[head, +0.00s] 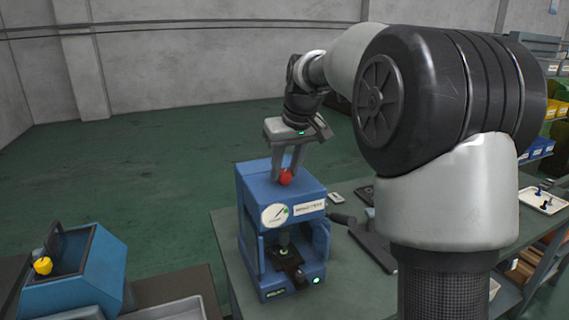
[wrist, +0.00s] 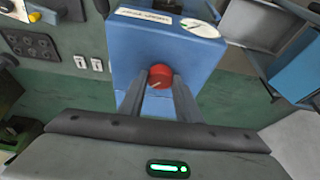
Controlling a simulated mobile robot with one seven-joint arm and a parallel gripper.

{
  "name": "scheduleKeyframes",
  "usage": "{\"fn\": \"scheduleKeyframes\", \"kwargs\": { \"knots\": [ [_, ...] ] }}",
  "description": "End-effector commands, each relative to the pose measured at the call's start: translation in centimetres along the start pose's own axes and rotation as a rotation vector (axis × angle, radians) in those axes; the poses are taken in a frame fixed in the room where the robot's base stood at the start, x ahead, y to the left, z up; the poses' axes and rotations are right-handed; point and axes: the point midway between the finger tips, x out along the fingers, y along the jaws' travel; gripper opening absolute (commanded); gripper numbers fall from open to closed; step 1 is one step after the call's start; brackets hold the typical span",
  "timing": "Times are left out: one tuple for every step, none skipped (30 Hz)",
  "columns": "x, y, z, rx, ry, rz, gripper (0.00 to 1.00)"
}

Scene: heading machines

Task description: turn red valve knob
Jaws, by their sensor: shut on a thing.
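The red valve knob (head: 286,177) sits on top of the blue heading machine (head: 253,184). In the wrist view the knob (wrist: 160,76) shows between the two fingers, with a pale line on its face, in front of the blue machine body (wrist: 150,40). My gripper (head: 287,172) reaches down from above, its fingers on either side of the knob. In the wrist view my gripper (wrist: 160,85) is shut on the knob. The sides of the knob are partly hidden by the fingers.
The blue machine stands on a grey-green table (head: 228,235) with a dark flat part (head: 372,243) to its right. Another blue machine with a yellow knob (head: 42,265) stands at the lower left. Shelves with coloured bins (head: 556,132) are at the far right. Open green floor lies behind.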

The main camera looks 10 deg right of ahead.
Motion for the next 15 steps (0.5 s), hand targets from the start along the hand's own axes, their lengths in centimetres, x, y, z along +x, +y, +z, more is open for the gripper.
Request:
{"fn": "scheduleKeyframes", "kwargs": {
  "knots": [
    [-0.28, 0.25, -0.1, -0.037, 0.001, -0.016, 0.08],
    [-0.27, 0.24, -0.11, -0.064, 0.001, -0.028, 0.08],
    [-0.25, 0.26, -0.12, -0.099, 0.0, -0.043, 0.08],
    [-0.25, 0.29, -0.13, -0.125, 0.001, -0.053, 0.08],
    [-0.26, 0.29, -0.16, -0.152, 0.001, -0.065, 0.08],
    [-0.27, 0.35, -0.17, -0.187, 0.001, -0.078, 0.08],
    [-0.27, 0.38, -0.17, -0.212, 0.001, -0.089, 0.08],
    [-0.24, 0.36, -0.18, -0.239, 0.001, -0.101, 0.08],
    [-0.21, 0.36, -0.16, -0.275, 0.0, -0.116, 0.08],
    [-0.21, 0.42, -0.16, -0.3, 0.0, -0.126, 0.08],
    [-0.23, 0.44, -0.19, -0.324, 0.001, -0.136, 0.08],
    [-0.23, 0.43, -0.23, -0.357, 0.001, -0.15, 0.08],
    [-0.21, 0.44, -0.22, -0.382, 0.001, -0.16, 0.08],
    [-0.2, 0.47, -0.21, -0.405, 0.0, -0.17, 0.08],
    [-0.2, 0.49, -0.23, -0.435, 0.0, -0.181, 0.08]
  ]
}}
